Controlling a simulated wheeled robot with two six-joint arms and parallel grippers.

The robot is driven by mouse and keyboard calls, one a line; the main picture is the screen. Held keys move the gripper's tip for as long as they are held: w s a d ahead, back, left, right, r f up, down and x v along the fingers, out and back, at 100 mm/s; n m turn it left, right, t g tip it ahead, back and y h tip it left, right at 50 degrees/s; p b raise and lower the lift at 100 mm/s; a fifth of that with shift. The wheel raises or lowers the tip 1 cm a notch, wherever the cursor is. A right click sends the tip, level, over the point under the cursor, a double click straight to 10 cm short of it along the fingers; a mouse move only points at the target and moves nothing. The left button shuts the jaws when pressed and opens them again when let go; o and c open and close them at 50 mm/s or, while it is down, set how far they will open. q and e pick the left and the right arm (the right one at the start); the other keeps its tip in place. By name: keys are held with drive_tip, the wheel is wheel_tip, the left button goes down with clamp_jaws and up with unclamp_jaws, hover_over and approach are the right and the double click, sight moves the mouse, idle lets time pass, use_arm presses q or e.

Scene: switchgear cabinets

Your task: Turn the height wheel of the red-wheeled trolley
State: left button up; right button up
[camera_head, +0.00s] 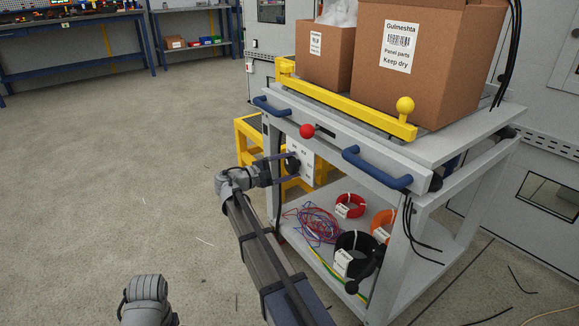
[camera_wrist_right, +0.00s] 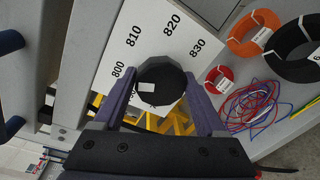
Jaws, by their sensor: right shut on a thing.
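A grey trolley (camera_head: 345,140) with blue handles stands at the right of the head view. A white scale plate (camera_head: 304,155) is on its front; in the right wrist view the plate (camera_wrist_right: 146,45) carries numbers from 800 to 830. A round black hand wheel or knob (camera_wrist_right: 161,88) with a small white label sits in front of the plate. My right gripper (camera_head: 286,165) is at this knob, its purple fingers shut on either side of it in the wrist view (camera_wrist_right: 163,100). The gripper partly hides the knob in the head view. My left gripper is not in view.
A red ball knob (camera_head: 307,131) and a yellow bar (camera_head: 345,105) are above the plate. Cardboard boxes (camera_head: 410,70) stand on top. Cable coils (camera_head: 350,206) and loose wires lie on the lower shelf. A yellow frame (camera_head: 248,150) is behind.

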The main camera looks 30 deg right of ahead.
drive_tip(key=shift+a+f, duration=0.1)
idle(0.4)
drive_tip(key=o, duration=1.3)
drive_tip(key=a, duration=0.7)
drive_tip(key=shift+s+a+r+p, duration=0.3)
drive_tip(key=shift+a+r, duration=0.05)
drive_tip(key=d, duration=0.8)
drive_tip(key=shift+w+f+b, duration=0.3)
